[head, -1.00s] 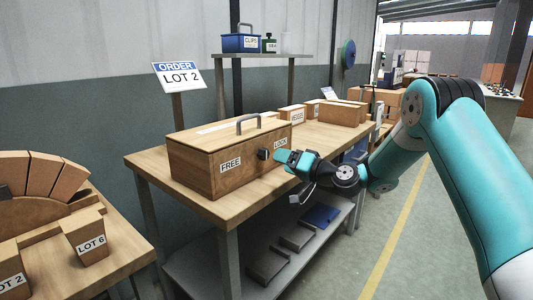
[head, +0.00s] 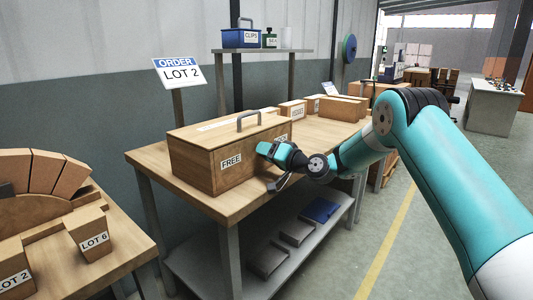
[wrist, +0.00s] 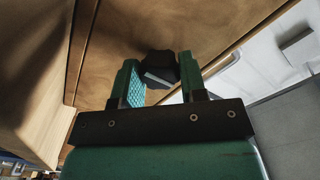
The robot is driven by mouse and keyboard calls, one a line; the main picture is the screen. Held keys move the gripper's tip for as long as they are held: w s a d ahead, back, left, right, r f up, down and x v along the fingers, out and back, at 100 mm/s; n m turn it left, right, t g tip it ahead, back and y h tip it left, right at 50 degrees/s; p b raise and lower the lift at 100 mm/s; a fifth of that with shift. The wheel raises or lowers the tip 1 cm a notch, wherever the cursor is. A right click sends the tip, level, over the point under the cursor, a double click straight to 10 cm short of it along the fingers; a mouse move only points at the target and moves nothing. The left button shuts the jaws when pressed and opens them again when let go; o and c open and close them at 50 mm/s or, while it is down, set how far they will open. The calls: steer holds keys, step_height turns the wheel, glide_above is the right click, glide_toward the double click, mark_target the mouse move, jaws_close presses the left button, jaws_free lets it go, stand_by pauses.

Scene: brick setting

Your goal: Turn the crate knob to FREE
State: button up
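The wooden crate (head: 205,167) with a grey handle on its lid stands on the workbench. Its front carries a FREE label (head: 231,161) on the left and a LOCK label, mostly hidden behind my gripper, on the right. My gripper (head: 262,149) is at the crate's front face and hides the knob in the head view. In the wrist view the dark knob (wrist: 160,66), with a pale stripe, shows between the two green fingers of my gripper (wrist: 158,75). The fingers are apart, with a narrow gap beside the knob. I cannot tell which label the knob points to.
The workbench (head: 152,163) has smaller boxes (head: 293,109) behind the crate. A lower shelf (head: 200,262) holds dark trays and a blue one. An ORDER LOT 2 sign (head: 179,73) stands behind. Another table with LOT blocks (head: 90,235) is at left. Floor is open at right.

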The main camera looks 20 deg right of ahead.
steer(key=shift+f+b, duration=0.15)
steer(key=shift+b, duration=0.4)
steer(key=n+b, duration=0.3)
steer(key=b, duration=0.1)
steer(key=shift+f+b, duration=0.2)
steer(key=shift+b, duration=0.1)
steer(key=n+b, duration=0.5)
steer(key=b, duration=0.3)
steer(key=shift+b, duration=0.4)
steer(key=n+b, duration=0.4)
steer(key=b, duration=0.2)
steer(key=shift+n, duration=0.4)
steer(key=n+b, duration=0.2)
steer(key=b, duration=0.1)
steer(key=n+b, duration=0.2)
steer(key=shift+r, duration=0.25)
steer(key=shift+n, duration=0.3)
steer(key=o, duration=0.9)
steer(key=shift+r, duration=0.1)
